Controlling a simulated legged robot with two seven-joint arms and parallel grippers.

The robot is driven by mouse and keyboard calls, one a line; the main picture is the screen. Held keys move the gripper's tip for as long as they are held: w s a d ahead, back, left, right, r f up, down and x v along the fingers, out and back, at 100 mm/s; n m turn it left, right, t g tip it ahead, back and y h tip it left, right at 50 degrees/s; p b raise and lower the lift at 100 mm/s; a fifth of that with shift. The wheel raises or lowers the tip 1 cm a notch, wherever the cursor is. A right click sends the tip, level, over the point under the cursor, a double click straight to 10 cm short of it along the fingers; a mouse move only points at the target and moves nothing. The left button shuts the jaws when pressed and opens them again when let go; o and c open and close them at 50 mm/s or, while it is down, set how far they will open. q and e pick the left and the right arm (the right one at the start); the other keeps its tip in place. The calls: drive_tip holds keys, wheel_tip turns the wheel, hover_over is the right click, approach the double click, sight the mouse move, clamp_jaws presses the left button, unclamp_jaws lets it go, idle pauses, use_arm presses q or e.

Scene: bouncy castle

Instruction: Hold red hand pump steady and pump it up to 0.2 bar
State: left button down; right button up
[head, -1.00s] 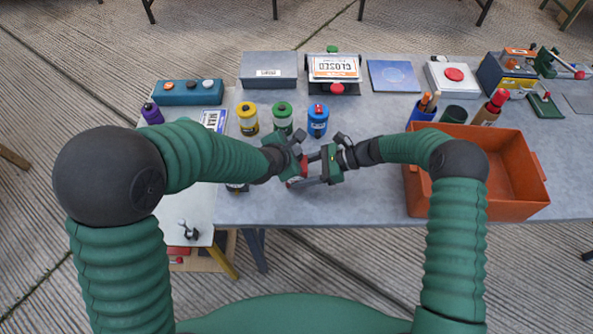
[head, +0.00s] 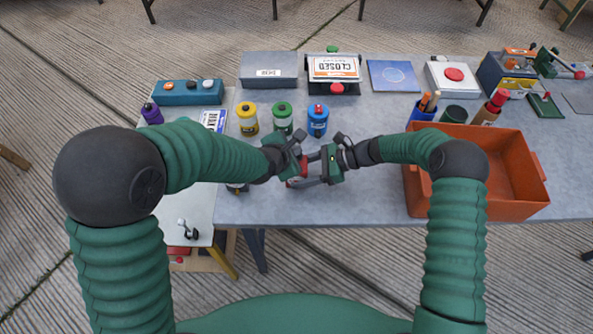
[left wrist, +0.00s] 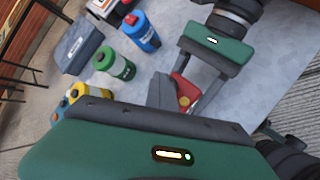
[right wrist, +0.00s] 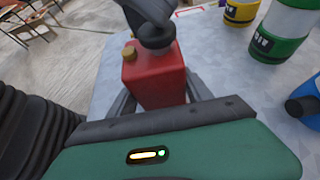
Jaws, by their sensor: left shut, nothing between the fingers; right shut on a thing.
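My right gripper (right wrist: 155,103) is shut on the pump's body, a finger on each side. My left gripper (head: 299,166) is shut and empty, close beside the pump. I cannot tell whether it touches it. No pressure reading is legible.
Yellow (head: 247,119), green (head: 282,117) and blue (head: 317,121) bottles stand just behind the grippers. An orange crate (head: 520,165) stands on the right. Bare tabletop (head: 375,200) lies between the pump and the crate.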

use_arm(q)
drive_tip(key=shift+s+a+f, duration=0.15)
drive_tip(key=shift+s+f, duration=0.2)
drive_tip(key=shift+f, duration=0.25)
drive_tip(key=shift+s+a+f, duration=0.1)
drive_tip(key=shift+s+f, duration=0.2)
drive_tip(key=shift+f, duration=0.25)
drive_tip(key=shift+s+f, duration=0.1)
drive_tip(key=shift+a, duration=0.1)
drive_tip(key=r, duration=0.6)
drive_tip(key=shift+w+r, duration=0.15)
drive_tip(key=shift+w, duration=0.05)
drive_tip(key=shift+w+r, duration=0.15)
idle(2.1)
